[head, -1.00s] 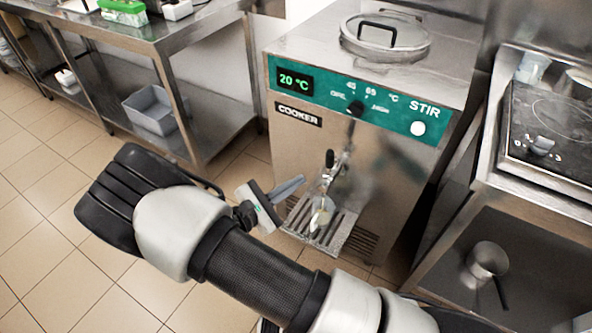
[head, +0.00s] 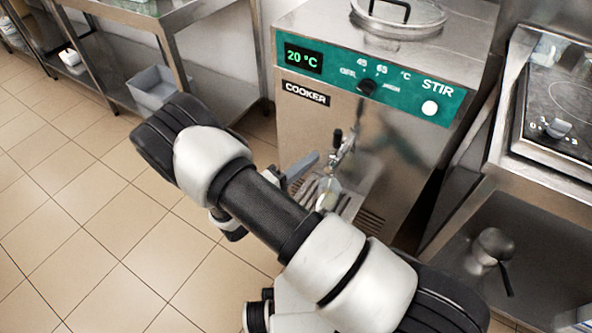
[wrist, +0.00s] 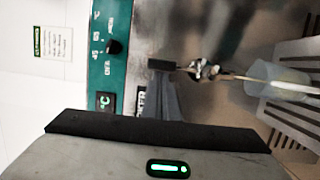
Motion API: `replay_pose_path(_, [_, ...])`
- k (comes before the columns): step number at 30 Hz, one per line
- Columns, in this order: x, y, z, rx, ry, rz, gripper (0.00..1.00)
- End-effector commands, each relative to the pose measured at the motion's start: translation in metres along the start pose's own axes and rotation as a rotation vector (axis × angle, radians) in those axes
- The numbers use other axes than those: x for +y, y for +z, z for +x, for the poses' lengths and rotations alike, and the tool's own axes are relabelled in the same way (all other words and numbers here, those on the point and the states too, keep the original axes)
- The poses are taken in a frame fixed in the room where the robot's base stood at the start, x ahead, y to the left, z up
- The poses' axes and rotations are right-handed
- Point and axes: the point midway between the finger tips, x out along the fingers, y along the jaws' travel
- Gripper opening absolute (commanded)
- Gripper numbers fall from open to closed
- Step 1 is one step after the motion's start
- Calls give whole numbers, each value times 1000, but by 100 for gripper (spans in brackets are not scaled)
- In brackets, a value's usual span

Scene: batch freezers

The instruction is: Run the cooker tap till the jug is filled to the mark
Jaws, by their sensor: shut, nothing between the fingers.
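The cooker (head: 375,140) is a steel cabinet with a green panel reading 20 °C. Its tap (head: 344,155) has a black handle (head: 338,137) and also shows in the wrist view (wrist: 203,70). A translucent jug (head: 329,190) stands on the slatted drip tray under the spout. In the wrist view, a thin pale stream runs from the spout into the jug (wrist: 280,80). I cannot make out the fill mark or the level. My gripper (head: 313,158) is shut and empty, its fingertips close beside the handle; in the wrist view they (wrist: 163,78) overlap its edge. I cannot tell whether they touch.
A steel bench (head: 150,20) with a grey bin (head: 155,88) on its lower shelf stands at the left. A hob (head: 555,105) sits at the right, with a small pan (head: 493,243) on the shelf below. The tiled floor at the left is clear.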

Motion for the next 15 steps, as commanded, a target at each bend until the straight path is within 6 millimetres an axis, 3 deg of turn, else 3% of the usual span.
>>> replay_pose_path(6, [-1,0,42,-2,0,1,0])
replay_pose_path(15, [0,-1,66,1,0,1,0])
